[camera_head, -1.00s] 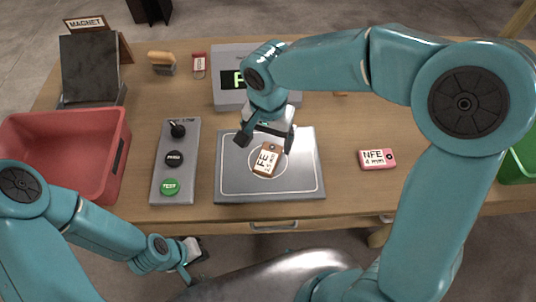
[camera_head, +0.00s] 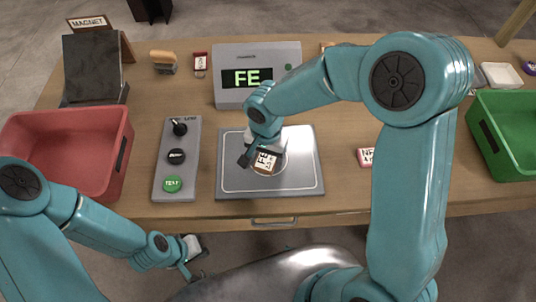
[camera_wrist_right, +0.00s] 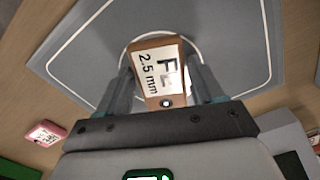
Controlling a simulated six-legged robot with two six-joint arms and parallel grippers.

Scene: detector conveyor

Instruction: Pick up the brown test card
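The brown test card (camera_head: 264,162) lies on the grey detector plate (camera_head: 305,178), inside its marked circle. Its white label shows "2.5 mm" in the right wrist view (camera_wrist_right: 158,72). My right gripper (camera_head: 262,154) is low over the card, with one finger on each side of it. The fingers look open around the card; I cannot tell whether they touch its edges. The arm and gripper hide part of the card in the head view. My left gripper (camera_head: 192,262) is in front of the table's edge, away from the card; its finger gap is unclear.
The display box (camera_head: 285,62) behind the plate reads "FE". A button panel (camera_head: 163,150) stands left of the plate. A pink card (camera_head: 364,157) lies to the right, partly behind my arm. A red bin (camera_head: 70,170) and green bin (camera_head: 500,130) flank the table.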

